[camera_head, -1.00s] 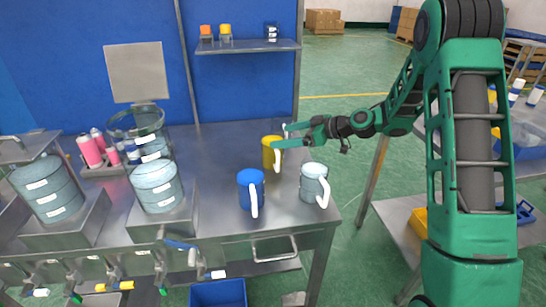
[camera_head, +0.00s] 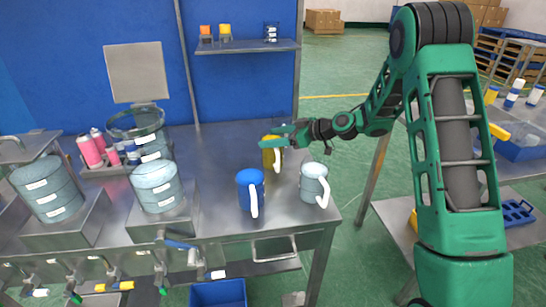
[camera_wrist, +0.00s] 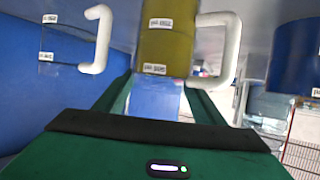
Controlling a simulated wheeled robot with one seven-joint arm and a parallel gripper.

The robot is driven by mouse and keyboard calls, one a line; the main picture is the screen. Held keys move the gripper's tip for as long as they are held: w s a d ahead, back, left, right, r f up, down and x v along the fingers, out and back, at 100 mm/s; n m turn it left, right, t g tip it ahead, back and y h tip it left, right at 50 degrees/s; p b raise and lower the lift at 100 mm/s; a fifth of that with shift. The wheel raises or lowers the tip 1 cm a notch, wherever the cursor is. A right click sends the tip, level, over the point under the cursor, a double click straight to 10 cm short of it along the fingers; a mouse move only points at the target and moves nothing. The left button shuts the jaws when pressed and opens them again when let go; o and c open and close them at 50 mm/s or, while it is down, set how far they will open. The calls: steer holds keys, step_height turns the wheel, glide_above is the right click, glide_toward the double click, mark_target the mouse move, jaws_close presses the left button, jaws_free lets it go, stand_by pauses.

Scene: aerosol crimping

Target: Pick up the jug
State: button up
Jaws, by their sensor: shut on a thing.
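The yellow jug (camera_head: 271,157) stands upright toward the back right of the metal table, with a white handle facing right. My gripper (camera_head: 277,136) reaches in from the right at the jug's upper part, its fingers at either side. In the wrist view the yellow jug (camera_wrist: 166,42) fills the space between the finger ends of my gripper (camera_wrist: 158,92), with its white handle to the right. My gripper is shut on it. The jug's base appears at table level; I cannot tell whether it touches the table.
A blue jug (camera_head: 250,190) and a pale grey jug (camera_head: 313,183) stand in front of the yellow one, near the table's front right. Grey drums (camera_head: 155,187) and pink bottles (camera_head: 90,150) are at the left. A small shelf (camera_head: 247,46) hangs above. The table's middle is clear.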

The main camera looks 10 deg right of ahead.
steer(key=shift+c, duration=1.1)
step_height(320, 180, up, 10)
steer(key=shift+r, duration=2.75)
